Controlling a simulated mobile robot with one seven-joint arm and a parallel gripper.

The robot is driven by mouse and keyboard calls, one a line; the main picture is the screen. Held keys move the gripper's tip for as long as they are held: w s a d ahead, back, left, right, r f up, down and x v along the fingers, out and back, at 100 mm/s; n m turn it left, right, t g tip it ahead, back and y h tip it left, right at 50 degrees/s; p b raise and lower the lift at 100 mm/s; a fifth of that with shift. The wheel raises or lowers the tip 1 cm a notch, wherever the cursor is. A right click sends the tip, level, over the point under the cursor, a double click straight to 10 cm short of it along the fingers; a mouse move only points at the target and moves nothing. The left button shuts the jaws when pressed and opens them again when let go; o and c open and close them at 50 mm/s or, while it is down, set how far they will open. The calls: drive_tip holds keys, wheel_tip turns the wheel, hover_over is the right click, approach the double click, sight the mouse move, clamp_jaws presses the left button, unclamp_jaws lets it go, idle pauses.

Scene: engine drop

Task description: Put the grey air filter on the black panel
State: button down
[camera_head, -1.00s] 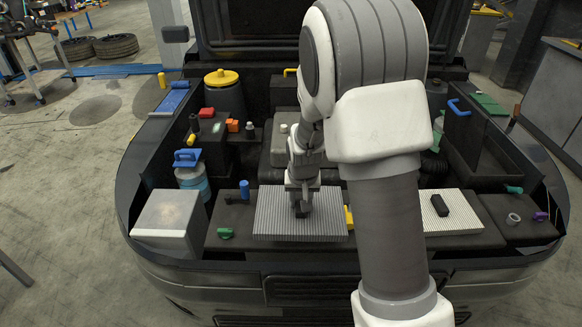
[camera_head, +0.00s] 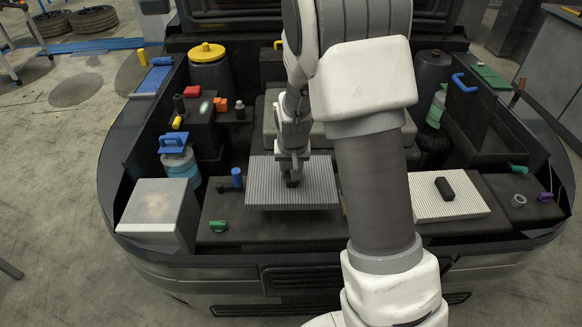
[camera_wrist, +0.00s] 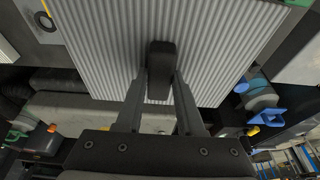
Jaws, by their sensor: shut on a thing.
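The grey air filter (camera_head: 265,185) is a flat ribbed panel with a black handle in its middle. My gripper (camera_head: 292,180) is shut on that handle, and the filter hangs level from it, seemingly a little above the black panel (camera_head: 260,227) at the front of the engine bay. In the wrist view the filter's ribbed face (camera_wrist: 110,40) fills the upper middle, with the black handle (camera_wrist: 160,65) between the two fingers. A second, whiter filter (camera_head: 468,200) with a black handle lies to the right. The gap beneath the grey filter is hard to judge.
A silver box (camera_head: 158,210) stands left of the panel. A blue-capped bottle (camera_head: 175,150), a small blue knob (camera_head: 237,178) and a green knob (camera_head: 219,226) are near the filter's left side. The engine bay's front edge (camera_head: 330,262) runs along the front.

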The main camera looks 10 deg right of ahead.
drive_tip(key=shift+f+b, duration=2.2)
drive_tip(key=shift+f, duration=1.5)
drive_tip(key=shift+f+b, duration=0.5)
drive_tip(key=shift+f, duration=0.05)
drive_tip(key=shift+c, duration=2.2)
unclamp_jaws()
drive_tip(key=shift+r, duration=0.1)
drive_tip(key=d+p+v, duration=0.1)
drive_tip(key=p+v, duration=0.1)
drive_tip(key=v, duration=1.5)
drive_tip(key=shift+a+r+p, duration=0.2)
drive_tip(key=shift+a+p, duration=0.1)
drive_tip(key=shift+a, duration=0.15)
